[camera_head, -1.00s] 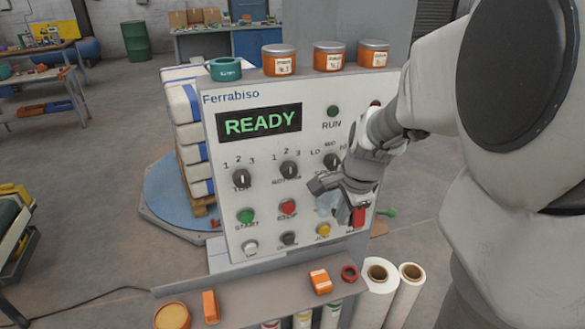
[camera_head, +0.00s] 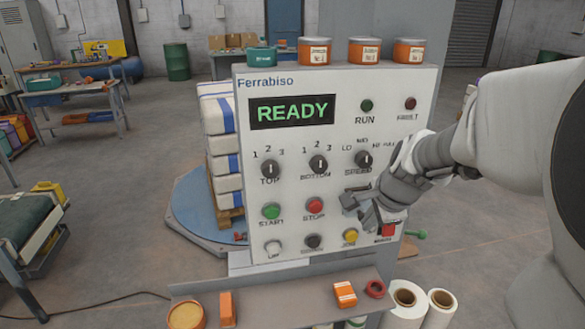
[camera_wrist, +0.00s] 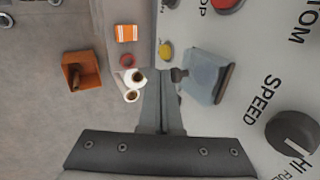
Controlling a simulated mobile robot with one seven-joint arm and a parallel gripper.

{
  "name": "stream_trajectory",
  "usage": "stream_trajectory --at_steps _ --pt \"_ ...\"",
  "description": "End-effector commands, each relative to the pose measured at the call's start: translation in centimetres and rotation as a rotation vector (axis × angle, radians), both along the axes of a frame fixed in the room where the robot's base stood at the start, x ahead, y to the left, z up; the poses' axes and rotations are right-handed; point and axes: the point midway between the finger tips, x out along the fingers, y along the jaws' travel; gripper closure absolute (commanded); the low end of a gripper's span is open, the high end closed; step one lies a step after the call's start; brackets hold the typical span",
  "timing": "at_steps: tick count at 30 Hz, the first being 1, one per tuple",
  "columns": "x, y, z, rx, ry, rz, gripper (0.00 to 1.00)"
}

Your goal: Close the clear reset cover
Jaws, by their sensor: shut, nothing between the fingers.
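The clear reset cover (camera_wrist: 203,76) is a bluish see-through flap with a dark edge on the control panel (camera_head: 335,110), seen in the wrist view. It appears tilted out from the panel, though its exact angle is hard to tell. A small dark knob or button (camera_wrist: 180,74) shows at its edge. My gripper (camera_wrist: 158,76) is shut and empty, just left of the cover in the wrist view. Whether it touches the cover is unclear. In the head view, my gripper sits low on the panel's right side and hides most of the cover.
The speed knob (camera_head: 363,160) is above my gripper, and the yellow button (camera_head: 350,236) and red switch (camera_head: 389,230) are close below. A shelf (camera_head: 275,300) with orange items juts out below. White rolls (camera_head: 405,300) stand at lower right. Cans line the panel top.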

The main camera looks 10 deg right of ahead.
Motion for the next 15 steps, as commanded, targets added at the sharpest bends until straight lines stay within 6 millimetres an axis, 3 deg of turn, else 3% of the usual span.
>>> stream_trajectory --at_steps 15 --pt "0.0 0.0 1.3 0.000 0.000 0.000 1.00"
